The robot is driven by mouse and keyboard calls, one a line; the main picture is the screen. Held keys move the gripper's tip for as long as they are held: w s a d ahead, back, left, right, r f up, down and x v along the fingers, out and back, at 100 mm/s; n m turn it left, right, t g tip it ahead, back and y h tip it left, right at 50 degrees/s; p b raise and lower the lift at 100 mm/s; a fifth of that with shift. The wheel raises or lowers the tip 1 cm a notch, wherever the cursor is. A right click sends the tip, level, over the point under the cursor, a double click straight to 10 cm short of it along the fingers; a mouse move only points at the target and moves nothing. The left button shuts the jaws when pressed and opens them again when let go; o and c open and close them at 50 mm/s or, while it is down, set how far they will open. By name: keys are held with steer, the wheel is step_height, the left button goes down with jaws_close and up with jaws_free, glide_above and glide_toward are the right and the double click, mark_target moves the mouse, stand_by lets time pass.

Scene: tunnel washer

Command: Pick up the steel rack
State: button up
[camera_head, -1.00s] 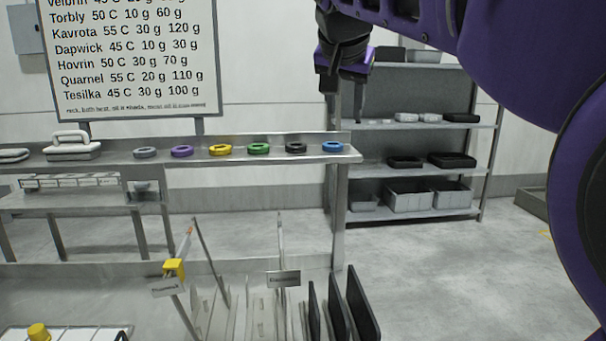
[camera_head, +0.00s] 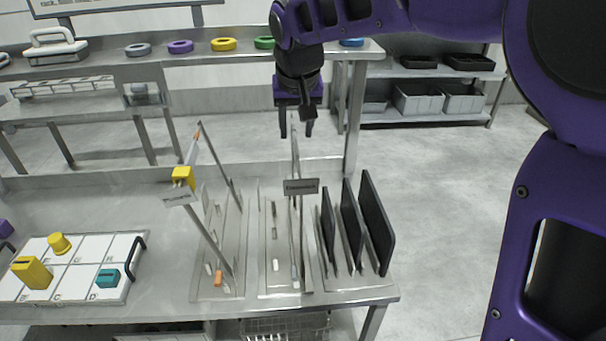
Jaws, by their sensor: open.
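My gripper (camera_head: 296,125) points down with its two dark fingers apart and empty. It appears above and behind the upright stands on the near table. A metal wire rack (camera_head: 285,327) shows under the near table's front edge, mostly cut off by the picture's bottom edge. A long, low, pale rack-like frame with bars (camera_head: 75,88) stands on the lower shelf of the back bench. I cannot tell which of these is the steel rack. My gripper touches neither.
The near table (camera_head: 165,262) bears upright dark panels (camera_head: 376,222), labelled slanted stands (camera_head: 208,240) and a white tray (camera_head: 128,288) with yellow and teal pieces. Coloured rings (camera_head: 223,44) lie on the back bench. Shelving with bins (camera_head: 418,98) stands back right. The floor at right is clear.

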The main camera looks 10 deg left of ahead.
steer(key=x, duration=0.9)
steer(key=shift+f, duration=0.25)
steer(key=shift+w, duration=0.15)
jaws_close()
stand_by(0.9)
steer(key=shift+w+a+r, duration=0.1)
steer(key=shift+r, duration=0.15)
